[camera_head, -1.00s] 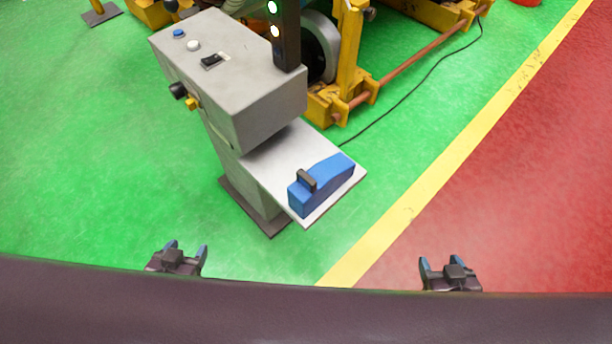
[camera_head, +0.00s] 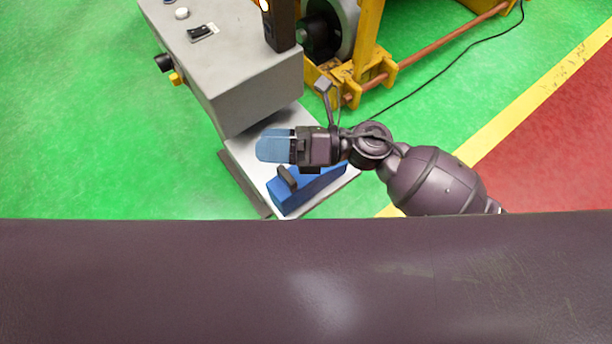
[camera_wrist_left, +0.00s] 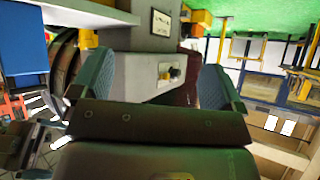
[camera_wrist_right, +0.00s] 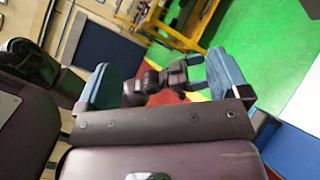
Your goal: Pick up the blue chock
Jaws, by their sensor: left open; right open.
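The blue chock (camera_head: 318,187) is a wedge-like block with a black handle (camera_head: 287,178) on top. It rests on the light plate (camera_head: 243,158) at the foot of the grey cabinet. My right gripper (camera_head: 262,146) is above and just behind the chock in the head view, pointing left and covering part of it. Its fingers are apart and empty in the right wrist view (camera_wrist_right: 165,82). My left gripper is out of the head view. In the left wrist view its fingers (camera_wrist_left: 153,82) are apart with nothing between them.
The grey cabinet (camera_head: 250,85) stands directly behind the plate. A yellow frame (camera_head: 368,50) with a copper-coloured bar (camera_head: 430,48) is behind on the right, with a black cable (camera_head: 440,65) on the green floor. My dark body fills the bottom of the head view.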

